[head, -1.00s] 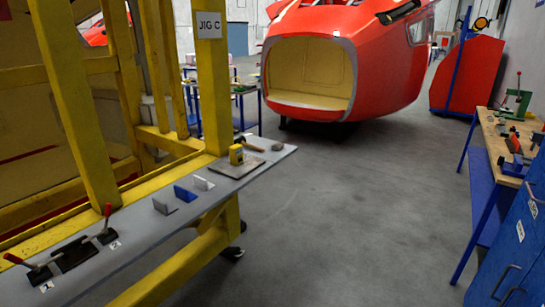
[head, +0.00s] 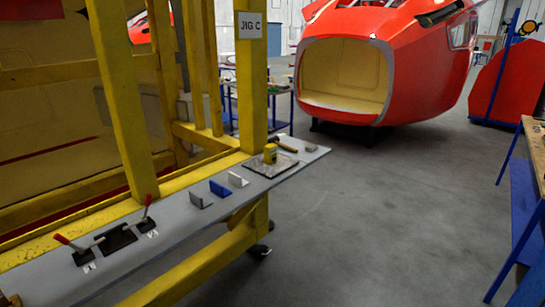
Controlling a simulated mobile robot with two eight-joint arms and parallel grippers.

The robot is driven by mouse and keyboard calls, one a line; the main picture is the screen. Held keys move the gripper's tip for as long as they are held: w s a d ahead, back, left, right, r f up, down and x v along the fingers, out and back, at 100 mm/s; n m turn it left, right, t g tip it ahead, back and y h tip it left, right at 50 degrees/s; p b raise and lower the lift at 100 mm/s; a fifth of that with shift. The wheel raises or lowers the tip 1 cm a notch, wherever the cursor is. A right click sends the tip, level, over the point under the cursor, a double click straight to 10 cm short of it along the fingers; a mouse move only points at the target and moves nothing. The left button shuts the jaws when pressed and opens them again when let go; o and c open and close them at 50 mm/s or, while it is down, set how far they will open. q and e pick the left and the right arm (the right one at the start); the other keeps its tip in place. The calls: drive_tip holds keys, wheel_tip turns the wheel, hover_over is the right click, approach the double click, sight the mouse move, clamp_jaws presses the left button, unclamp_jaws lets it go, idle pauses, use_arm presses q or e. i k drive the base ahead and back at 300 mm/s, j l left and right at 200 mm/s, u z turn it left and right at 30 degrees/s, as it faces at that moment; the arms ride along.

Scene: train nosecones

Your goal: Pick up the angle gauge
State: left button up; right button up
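A small yellow block-shaped device (head: 270,153), which looks like the angle gauge, stands upright on a flat grey-brown plate (head: 258,169). The plate lies near the far right end of a long grey shelf (head: 180,228) on the yellow jig frame. The device is small in the view and its face cannot be read. Neither of my grippers can be made out in the head view.
Grey, blue (head: 219,188) and white angle brackets stand on the shelf, left of the plate. A hammer (head: 284,146) and small grey block (head: 311,148) lie beyond it. Red-handled toggle clamps (head: 117,238) sit nearer. Open floor (head: 385,220) lies right of the shelf.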

sight(270, 150)
drive_tip(key=i+l, duration=0.15)
drive_tip(key=i, duration=0.45)
drive_tip(key=i+l, duration=0.1)
drive_tip(key=i, duration=0.45)
drive_tip(key=i+l+u, duration=0.1)
drive_tip(key=i, duration=0.5)
drive_tip(key=u, duration=0.35)
drive_tip(key=i+l+u, duration=0.15)
drive_tip(key=l+u, duration=0.3)
drive_tip(key=i+l+u, duration=0.1)
drive_tip(key=l+u, duration=0.6)
drive_tip(key=l, duration=0.75)
drive_tip(key=i, duration=0.05)
